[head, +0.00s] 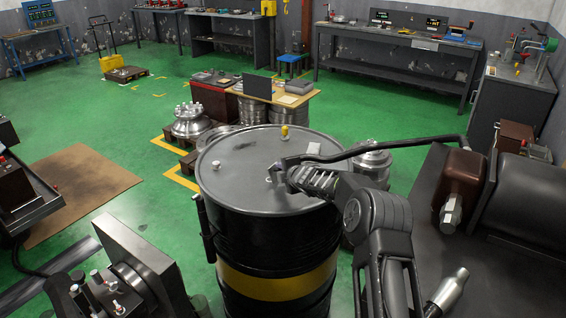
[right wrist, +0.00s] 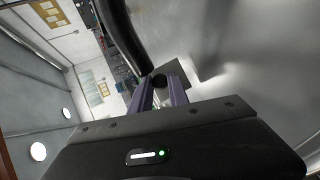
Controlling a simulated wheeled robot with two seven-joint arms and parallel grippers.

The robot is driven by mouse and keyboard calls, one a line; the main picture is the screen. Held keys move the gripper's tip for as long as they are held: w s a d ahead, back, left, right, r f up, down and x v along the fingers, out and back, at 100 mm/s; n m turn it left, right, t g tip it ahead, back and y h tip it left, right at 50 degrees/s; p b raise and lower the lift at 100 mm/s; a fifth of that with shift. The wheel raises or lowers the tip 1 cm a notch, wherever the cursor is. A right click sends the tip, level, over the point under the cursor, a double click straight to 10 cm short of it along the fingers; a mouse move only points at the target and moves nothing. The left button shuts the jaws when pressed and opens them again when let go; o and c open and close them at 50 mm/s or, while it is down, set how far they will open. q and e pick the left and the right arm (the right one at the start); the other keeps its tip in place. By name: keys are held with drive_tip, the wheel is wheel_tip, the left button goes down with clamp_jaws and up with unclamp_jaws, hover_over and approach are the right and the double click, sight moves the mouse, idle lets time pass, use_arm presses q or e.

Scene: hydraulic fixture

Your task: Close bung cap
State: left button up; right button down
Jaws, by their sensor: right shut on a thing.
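The black drum (head: 275,282) has a yellow band and a grey lid (head: 240,160). On the lid are a small pale knob (head: 216,164) at the left and a yellow knob (head: 284,131) at the far rim. I cannot tell for certain which piece is the bung cap. My right gripper (head: 276,174) is low over the middle of the lid. In the right wrist view its purple fingers (right wrist: 162,92) are shut on a small dark round piece (right wrist: 160,82). The fingers hide most of it. My left gripper is not in view.
A dark bent pipe (head: 385,146) crosses over the lid's right side, close to my right gripper; it also shows in the right wrist view (right wrist: 122,36). Dark machinery (head: 130,270) stands at the front left.

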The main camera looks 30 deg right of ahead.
drive_tip(key=shift+d+r+p, duration=0.1)
drive_tip(key=shift+r+p, duration=0.15)
drive_tip(key=shift+p, duration=0.25)
drive_tip(key=shift+w+f+g, duration=0.1)
drive_tip(key=shift+w+g, duration=0.1)
drive_tip(key=shift+g, duration=0.2)
drive_tip(key=shift+w+a+h, duration=0.15)
drive_tip(key=shift+a+h, duration=0.1)
drive_tip(key=shift+h, duration=0.05)
drive_tip(key=shift+w+a+n+g, duration=0.3)
drive_tip(key=shift+w+n+g, duration=0.15)
drive_tip(key=shift+g, duration=0.45)
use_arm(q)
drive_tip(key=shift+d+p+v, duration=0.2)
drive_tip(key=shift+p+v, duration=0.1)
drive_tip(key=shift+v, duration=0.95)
use_arm(e)
drive_tip(key=shift+w+a+n+g+h, duration=0.3)
drive_tip(key=shift+g+h, duration=0.2)
drive_tip(key=shift+g, duration=0.2)
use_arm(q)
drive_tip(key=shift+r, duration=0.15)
use_arm(e)
drive_tip(key=c, duration=1.3)
unclamp_jaws()
drive_tip(key=shift+d, duration=0.1)
drive_tip(key=shift+o, duration=0.2)
